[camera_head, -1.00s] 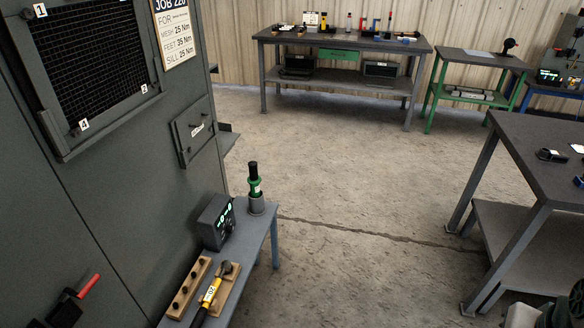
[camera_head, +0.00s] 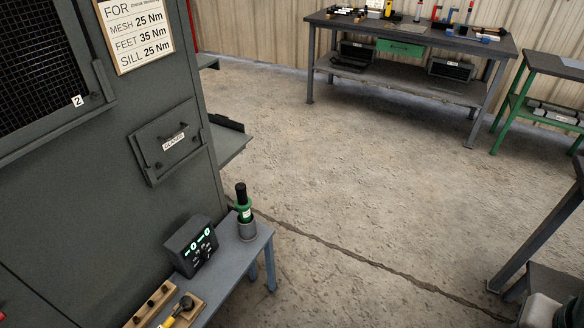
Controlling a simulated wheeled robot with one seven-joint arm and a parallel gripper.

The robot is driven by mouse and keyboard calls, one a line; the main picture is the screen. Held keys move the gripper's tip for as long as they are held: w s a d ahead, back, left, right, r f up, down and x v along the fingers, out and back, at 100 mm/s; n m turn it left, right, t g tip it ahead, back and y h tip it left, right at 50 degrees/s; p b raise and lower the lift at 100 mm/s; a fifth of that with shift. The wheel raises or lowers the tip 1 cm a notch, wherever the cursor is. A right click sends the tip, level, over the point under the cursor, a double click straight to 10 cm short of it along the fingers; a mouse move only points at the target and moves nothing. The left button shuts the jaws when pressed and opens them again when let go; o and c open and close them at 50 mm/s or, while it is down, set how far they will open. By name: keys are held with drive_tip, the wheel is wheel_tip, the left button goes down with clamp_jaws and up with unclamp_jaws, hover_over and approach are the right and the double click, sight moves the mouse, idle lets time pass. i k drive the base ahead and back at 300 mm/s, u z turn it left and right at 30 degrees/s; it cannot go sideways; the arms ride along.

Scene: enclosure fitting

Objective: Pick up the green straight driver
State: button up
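The green straight driver (camera_head: 243,206) stands upright in a grey cup-like holder (camera_head: 247,231) at the far corner of a small grey bench (camera_head: 236,262). It has a black top and a green body with a small white label. Its lower end is hidden inside the holder.
A dark control box (camera_head: 190,246) with green lit displays stands left of the driver. A wooden block (camera_head: 151,306) and a yellow-banded tool (camera_head: 178,314) lie nearer. The grey enclosure (camera_head: 95,190) rises at left. Open floor (camera_head: 350,180) lies right; a workbench (camera_head: 410,34) stands behind.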

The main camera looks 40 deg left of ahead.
sight(243, 203)
drive_tip(key=u, duration=0.25)
drive_tip(key=i, duration=1.5)
drive_tip(key=u, duration=1)
drive_tip(key=i, duration=1.15)
drive_tip(key=u, duration=1.6)
drive_tip(key=i, duration=0.7)
drive_tip(key=u, duration=0.65)
